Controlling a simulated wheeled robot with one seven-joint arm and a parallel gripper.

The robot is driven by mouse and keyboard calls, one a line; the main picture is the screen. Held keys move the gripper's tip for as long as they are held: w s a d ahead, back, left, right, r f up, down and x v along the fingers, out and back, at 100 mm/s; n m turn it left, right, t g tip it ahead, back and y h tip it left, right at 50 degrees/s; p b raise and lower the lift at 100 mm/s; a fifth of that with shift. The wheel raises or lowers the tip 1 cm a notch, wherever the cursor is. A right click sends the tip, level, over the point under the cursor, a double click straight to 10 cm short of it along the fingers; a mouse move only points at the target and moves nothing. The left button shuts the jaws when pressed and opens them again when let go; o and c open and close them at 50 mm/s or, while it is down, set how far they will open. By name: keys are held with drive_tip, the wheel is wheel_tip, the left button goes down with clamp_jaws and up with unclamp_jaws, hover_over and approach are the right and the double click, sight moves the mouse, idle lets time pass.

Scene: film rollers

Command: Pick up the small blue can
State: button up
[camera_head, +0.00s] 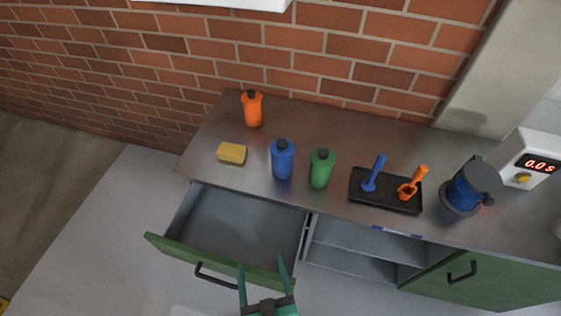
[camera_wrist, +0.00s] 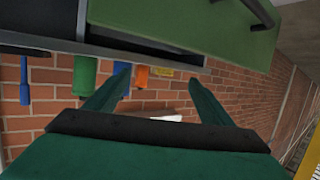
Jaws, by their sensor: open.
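The small blue can (camera_head: 282,161) has a dark cap and stands upright on the metal counter (camera_head: 335,118), between an orange bottle (camera_head: 253,110) and a green bottle (camera_head: 321,169). My green gripper (camera_head: 262,263) is open and empty, at the front of the open drawer, well short of the can. The wrist view is upside down. There, a blue body (camera_wrist: 122,67), likely the can, shows partly hidden behind the left finger of my gripper (camera_wrist: 158,78).
The open drawer (camera_head: 150,239) juts out below the counter. A yellow sponge (camera_head: 232,153) lies left of the can. Right of it are a black tray (camera_head: 407,206) with blue and orange tools, and a larger blue canister (camera_head: 463,193). A brick wall (camera_head: 230,45) stands behind.

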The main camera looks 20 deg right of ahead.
drive_tip(key=w+d+r+m+h, duration=0.1)
drive_tip(key=w+d, duration=0.2)
drive_tip(key=w, duration=0.3)
drive_tip(key=w+d+r+h, duration=0.1)
drive_tip(key=w+d, duration=0.2)
drive_tip(key=w, duration=0.2)
drive_tip(key=m+g+h, duration=0.1)
drive_tip(key=m+g, duration=0.1)
approach(283, 166)
drive_tip(key=w+f, duration=0.1)
drive_tip(key=w, duration=0.2)
drive_tip(key=x, duration=0.2)
drive_tip(key=d+x, duration=0.1)
drive_tip(key=x, duration=0.7)
drive_tip(key=shift+w+a+f, duration=0.1)
drive_tip(key=shift+w, duration=0.1)
drive_tip(key=c, duration=1.5)
